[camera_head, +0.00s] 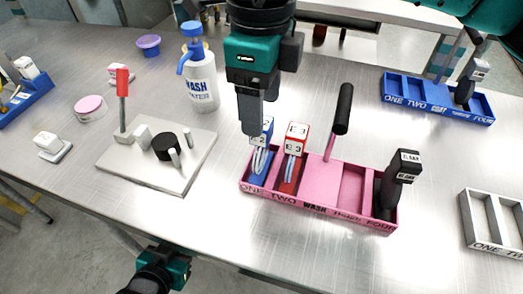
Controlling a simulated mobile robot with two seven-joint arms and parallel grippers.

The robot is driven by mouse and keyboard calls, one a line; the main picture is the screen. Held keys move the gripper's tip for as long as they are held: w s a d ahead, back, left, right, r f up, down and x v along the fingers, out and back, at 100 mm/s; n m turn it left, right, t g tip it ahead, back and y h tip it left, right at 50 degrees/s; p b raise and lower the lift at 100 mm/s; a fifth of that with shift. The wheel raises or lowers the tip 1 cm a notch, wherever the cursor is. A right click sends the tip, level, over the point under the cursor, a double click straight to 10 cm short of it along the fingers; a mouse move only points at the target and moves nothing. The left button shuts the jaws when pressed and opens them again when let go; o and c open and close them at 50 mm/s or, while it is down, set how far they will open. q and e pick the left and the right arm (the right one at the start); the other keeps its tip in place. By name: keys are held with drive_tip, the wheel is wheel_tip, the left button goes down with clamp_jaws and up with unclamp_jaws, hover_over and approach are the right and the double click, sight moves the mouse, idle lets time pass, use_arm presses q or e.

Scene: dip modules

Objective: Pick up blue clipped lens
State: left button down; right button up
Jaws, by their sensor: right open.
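The blue clipped lens (260,161), with a white labelled top, stands in the leftmost compartment of the pink tray (318,210). My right gripper (252,118) points down from the top, its fingers at the lens's upper end and partly covering it. It is open; I cannot tell whether the fingers touch the lens. A black and teal part of what looks like my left gripper (170,265) shows at the bottom edge; its fingers cannot be made out.
A similar red piece (293,150) stands close right of the lens. The tray also holds a black-handled rod (342,108) and a black piece (402,168). A wash bottle (201,80) and a grey plate (150,178) are left; a blue tray (430,108) is back right.

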sight(262, 148)
wheel_tip(262, 148, down, 5)
drive_tip(key=shift+r, duration=0.1)
clamp_jaws()
idle(0.7)
drive_tip(key=shift+r, duration=0.1)
